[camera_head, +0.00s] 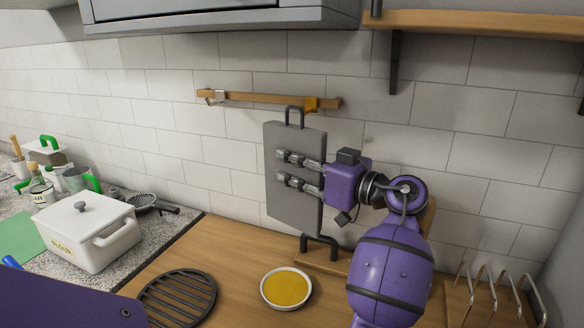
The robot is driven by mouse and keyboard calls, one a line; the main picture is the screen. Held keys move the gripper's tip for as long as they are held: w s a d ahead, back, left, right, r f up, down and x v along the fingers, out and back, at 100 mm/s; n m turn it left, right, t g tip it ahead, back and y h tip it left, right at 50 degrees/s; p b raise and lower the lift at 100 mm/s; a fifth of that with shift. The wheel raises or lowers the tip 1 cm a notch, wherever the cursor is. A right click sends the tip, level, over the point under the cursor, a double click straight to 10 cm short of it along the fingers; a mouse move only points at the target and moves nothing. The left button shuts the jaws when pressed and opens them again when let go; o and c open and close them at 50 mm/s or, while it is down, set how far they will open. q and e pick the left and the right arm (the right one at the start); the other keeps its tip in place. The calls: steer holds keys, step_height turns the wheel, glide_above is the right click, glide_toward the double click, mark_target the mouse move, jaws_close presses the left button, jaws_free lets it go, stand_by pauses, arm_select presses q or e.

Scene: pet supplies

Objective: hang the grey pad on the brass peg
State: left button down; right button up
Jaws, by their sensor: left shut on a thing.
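The grey pad (289,210) is a flat upright slab with a dark loop handle (294,111) on top. My left gripper (283,167) is shut on it, with its fingers across the pad's face from the right. The brass peg (311,104) is on the wooden wall rail (262,99), near its right end. The loop's top is at about the peg's height in the picture, just left of it. I cannot tell how far the loop is from the wall. My right gripper is not in view.
A silver hook (215,97) is on the rail's left end. Below are a dark round trivet (178,297), a white bowl of yellow contents (286,288) and a wire rack (497,292). A white flour box (88,235) stands left. A shelf (480,23) is upper right.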

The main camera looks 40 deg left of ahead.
arm_select(q)
steer(key=w+a+f+b, duration=0.1)
steer(key=w+b, duration=0.1)
steer(key=w, duration=0.4)
steer(key=shift+w+a+f+b, duration=0.15)
steer(key=shift+w+a+b, duration=0.15)
steer(key=shift+w, duration=0.1)
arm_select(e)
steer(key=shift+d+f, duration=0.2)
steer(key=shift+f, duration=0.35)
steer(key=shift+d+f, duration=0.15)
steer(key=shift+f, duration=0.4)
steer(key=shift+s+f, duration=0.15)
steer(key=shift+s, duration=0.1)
arm_select(q)
steer(key=c, duration=1.8)
jaws_free()
steer(key=o, duration=0.4)
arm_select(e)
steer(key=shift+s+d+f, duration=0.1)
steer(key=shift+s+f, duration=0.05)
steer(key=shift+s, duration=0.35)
arm_select(q)
steer(key=shift+o, duration=0.2)
steer(key=d, duration=1.2)
steer(key=shift+s, duration=0.2)
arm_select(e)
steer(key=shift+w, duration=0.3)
